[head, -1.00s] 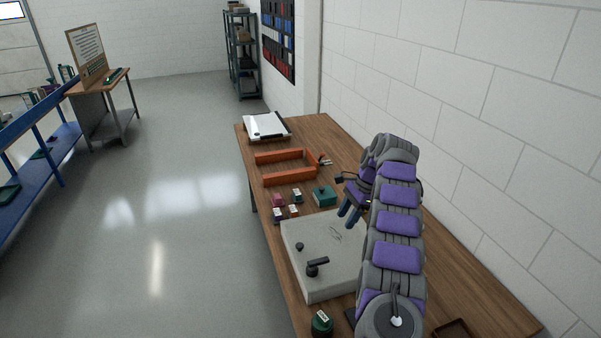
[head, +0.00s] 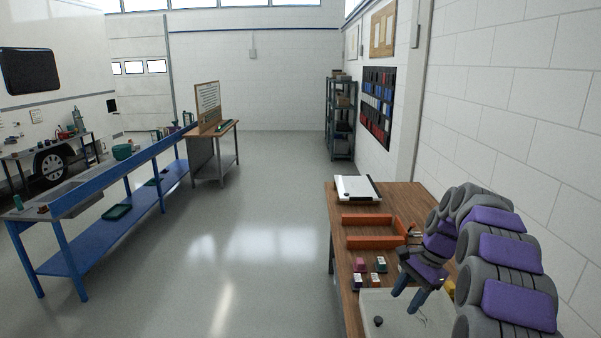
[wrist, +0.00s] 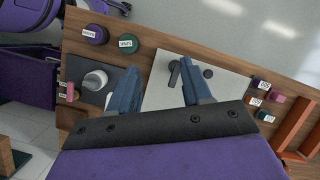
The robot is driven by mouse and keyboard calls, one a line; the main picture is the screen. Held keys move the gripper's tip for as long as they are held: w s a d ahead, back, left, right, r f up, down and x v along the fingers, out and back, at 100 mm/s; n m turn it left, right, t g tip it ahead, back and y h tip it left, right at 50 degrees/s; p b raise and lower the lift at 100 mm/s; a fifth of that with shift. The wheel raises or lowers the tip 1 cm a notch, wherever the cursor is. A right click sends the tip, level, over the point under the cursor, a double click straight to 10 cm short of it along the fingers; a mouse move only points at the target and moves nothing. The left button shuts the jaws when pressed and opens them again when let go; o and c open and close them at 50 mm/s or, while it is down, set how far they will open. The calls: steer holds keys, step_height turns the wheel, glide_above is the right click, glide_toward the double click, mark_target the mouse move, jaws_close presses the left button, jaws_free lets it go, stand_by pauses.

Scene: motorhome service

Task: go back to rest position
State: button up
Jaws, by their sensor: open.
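My gripper (head: 411,299) is open and empty, its two blue fingers apart above the light grey panel (head: 383,303) on the wooden workbench (head: 341,270). In the wrist view my gripper (wrist: 157,88) has its fingers spread over the grey panel (wrist: 220,92), with nothing between them but panel and bench. A black handle (wrist: 174,75) and a black knob (wrist: 208,73) are on the panel. My arm hides the near right part of the bench in the head view.
An orange frame (head: 372,242) and small labelled boxes (head: 359,265) lie past the panel. A white binder (head: 356,188) is at the bench's far end. A purple pot (wrist: 95,34) and a green pot (wrist: 128,43) stand beside the panel. Open floor (head: 250,255) lies left, before a blue bench (head: 125,220).

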steer(key=s+a+r+n+h+b, duration=0.15)
steer(key=s+a+n, duration=0.25)
steer(key=s+a, duration=0.45)
steer(key=s+a+f+n+h+b, duration=0.1)
steer(key=s+f+n, duration=0.2)
steer(key=s, duration=0.8)
steer(key=s+a+f+n+b, duration=0.1)
steer(key=s+f+n+b, duration=0.1)
steer(key=s, duration=0.9)
steer(key=s+a+f+n+g+h+b, duration=0.1)
steer(key=s+f+n+b, duration=0.1)
steer(key=s, duration=0.9)
step_height(320, 180, down, 3)
steer(key=shift+a+r+n+h, duration=0.1)
steer(key=shift+a+n+h, duration=0.2)
steer(key=shift+n, duration=0.5)
steer(key=shift+o, duration=0.5)
steer(key=shift+w+d, duration=0.15)
steer(key=shift+d, duration=0.05)
